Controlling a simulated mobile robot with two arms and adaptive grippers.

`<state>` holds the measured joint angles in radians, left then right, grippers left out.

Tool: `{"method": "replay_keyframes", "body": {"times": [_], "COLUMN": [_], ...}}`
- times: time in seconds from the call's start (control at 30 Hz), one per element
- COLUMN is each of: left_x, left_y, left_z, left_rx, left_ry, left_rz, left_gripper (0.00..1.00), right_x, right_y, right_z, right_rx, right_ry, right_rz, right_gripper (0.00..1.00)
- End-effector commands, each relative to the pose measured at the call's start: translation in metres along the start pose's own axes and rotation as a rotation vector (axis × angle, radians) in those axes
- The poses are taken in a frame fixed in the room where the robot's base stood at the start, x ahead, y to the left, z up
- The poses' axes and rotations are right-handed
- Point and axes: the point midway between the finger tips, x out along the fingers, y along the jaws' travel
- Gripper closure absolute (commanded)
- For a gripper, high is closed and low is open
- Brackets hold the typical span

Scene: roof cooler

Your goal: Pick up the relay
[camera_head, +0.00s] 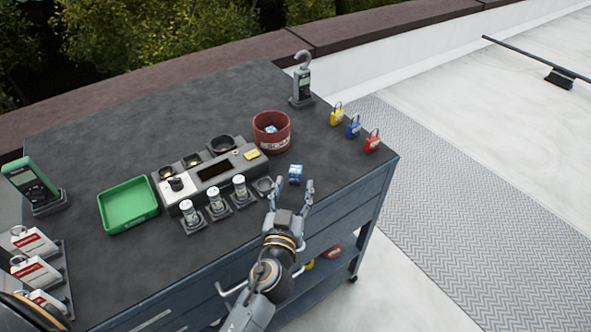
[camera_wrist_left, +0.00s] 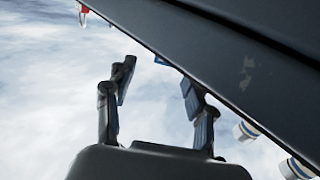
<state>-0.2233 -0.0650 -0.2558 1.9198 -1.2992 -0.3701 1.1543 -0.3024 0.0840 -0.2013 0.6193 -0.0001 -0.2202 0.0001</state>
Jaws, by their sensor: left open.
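The relay appears to be the small blue block (camera_head: 296,172) on the dark tabletop near its front right edge, right of the grey tester. My left gripper (camera_head: 293,185) is open and empty, its two fingers spread just in front of the block, apart from it as far as I can tell. In the left wrist view the open fingers (camera_wrist_left: 157,78) show with nothing between them. A sliver of blue (camera_wrist_left: 161,60) shows at the tabletop's edge there; I cannot tell whether it is the relay. My right gripper is not in view.
A red bin (camera_head: 272,144) stands behind the block. Yellow, blue and red padlocks (camera_head: 372,145) line the right edge. The grey tester (camera_head: 213,180), white-capped cylinders (camera_head: 239,190) and a green tray (camera_head: 128,216) lie left. The cart's front edge (camera_head: 345,195) is close to my gripper.

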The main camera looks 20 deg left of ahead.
Motion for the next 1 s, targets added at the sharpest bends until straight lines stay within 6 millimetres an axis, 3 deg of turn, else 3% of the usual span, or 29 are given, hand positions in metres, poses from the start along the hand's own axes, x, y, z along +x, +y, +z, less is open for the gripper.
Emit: {"method": "replay_keyframes", "body": {"times": [0.17, 0.5, 0.77, 1.0], "left_x": [0.011, 0.053, 0.056, 0.056], "left_y": [-0.002, -0.006, -0.006, -0.006], "left_z": [-0.001, 0.001, 0.002, 0.002], "left_rx": [0.001, 0.001, 0.000, 0.000], "left_ry": [0.000, 0.000, -0.001, -0.001], "left_rz": [0.000, 0.001, 0.000, 0.000], "left_gripper": [0.45, 0.45, 0.45, 0.90], "right_x": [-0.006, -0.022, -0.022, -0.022], "right_y": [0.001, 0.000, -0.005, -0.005], "right_z": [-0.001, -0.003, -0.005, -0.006], "right_rx": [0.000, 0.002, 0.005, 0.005], "right_ry": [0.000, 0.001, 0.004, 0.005], "right_rz": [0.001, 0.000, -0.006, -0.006], "right_gripper": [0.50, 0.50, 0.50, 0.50]}}
